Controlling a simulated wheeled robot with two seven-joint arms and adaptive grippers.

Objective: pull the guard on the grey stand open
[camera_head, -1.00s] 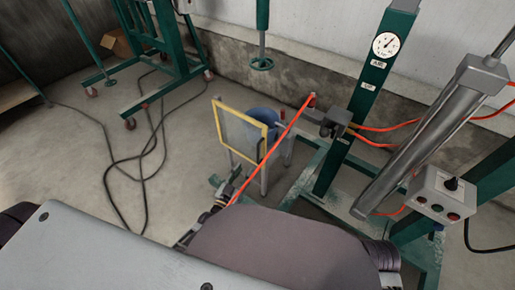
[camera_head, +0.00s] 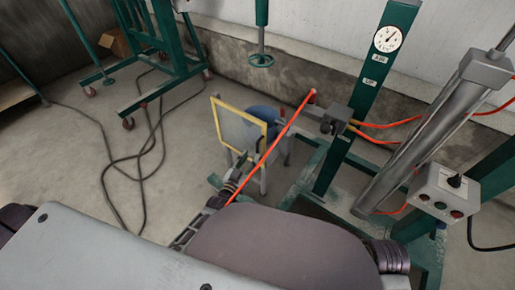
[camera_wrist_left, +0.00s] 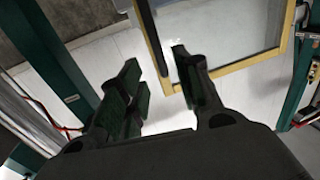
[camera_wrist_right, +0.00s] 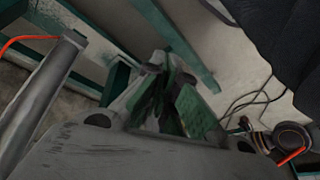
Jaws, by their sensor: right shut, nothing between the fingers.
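The guard is a clear panel in a yellow frame (camera_head: 239,108) on the grey stand (camera_head: 263,183), with a blue round thing (camera_head: 262,115) behind it. In the left wrist view the guard's frame (camera_wrist_left: 236,70) runs along the top right, its near upright edge lying beyond and between the fingertips in the picture. My left gripper (camera_head: 240,164) is just in front of the guard's lower part. Its fingers (camera_wrist_left: 163,72) are apart and nothing is held; I cannot tell whether they touch the frame. My right gripper (camera_wrist_right: 170,82) is shut and empty.
A straight orange line (camera_head: 278,138) crosses in front of the guard's right side. A green post with a gauge (camera_head: 387,39), a grey cylinder (camera_head: 430,135) and a button box (camera_head: 442,195) stand to the right. Black cables (camera_head: 148,160) lie on open floor at left.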

